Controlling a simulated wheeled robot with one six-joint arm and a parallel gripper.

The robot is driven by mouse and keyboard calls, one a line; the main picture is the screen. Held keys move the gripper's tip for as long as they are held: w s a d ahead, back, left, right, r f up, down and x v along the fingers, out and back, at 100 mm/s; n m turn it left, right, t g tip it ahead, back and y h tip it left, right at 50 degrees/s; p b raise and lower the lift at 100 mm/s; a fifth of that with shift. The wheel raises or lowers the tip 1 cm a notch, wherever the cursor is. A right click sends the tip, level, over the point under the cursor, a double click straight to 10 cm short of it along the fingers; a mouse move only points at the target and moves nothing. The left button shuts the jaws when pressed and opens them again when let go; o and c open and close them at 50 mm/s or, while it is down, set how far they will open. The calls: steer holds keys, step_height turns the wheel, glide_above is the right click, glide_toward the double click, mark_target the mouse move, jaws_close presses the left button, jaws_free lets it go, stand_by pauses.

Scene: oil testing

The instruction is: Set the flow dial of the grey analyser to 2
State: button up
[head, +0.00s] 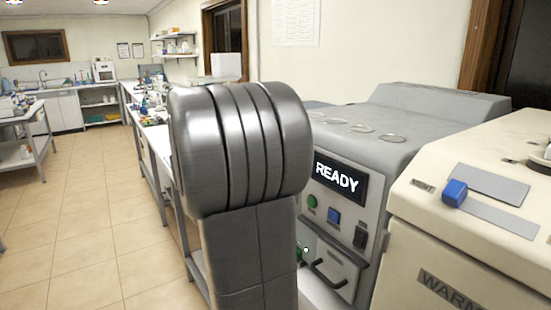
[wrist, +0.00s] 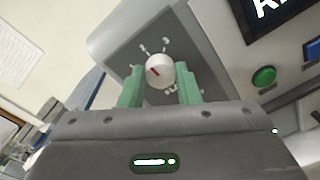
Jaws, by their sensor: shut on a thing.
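The grey analyser (head: 345,215) stands at the right of the head view, its screen (head: 337,183) reading READY. Its flow dial (wrist: 160,66) shows in the wrist view as a round white knob with a short red mark, on a dark grey panel (wrist: 118,58). The red mark lies left of the knob's centre, slanting toward the upper left. In the head view my arm hides the dial.
A green button (wrist: 264,76) sits right of the dial in the wrist view, with a blue button (head: 334,215) beyond it. A cream machine (head: 470,230) with a blue slider (head: 454,192) stands close at the right. The tiled floor at left is clear.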

stand_by(0.5)
steer(key=o, duration=1)
steer(key=shift+c, duration=0.2)
steer(key=b+v, duration=0.1)
steer(key=v, duration=1.3)
steer(key=shift+d, duration=0.1)
steer(key=x, duration=1.3)
steer(key=shift+w+d+p, duration=0.25)
steer(key=shift+d+p, duration=0.05)
steer(key=shift+p, duration=0.15)
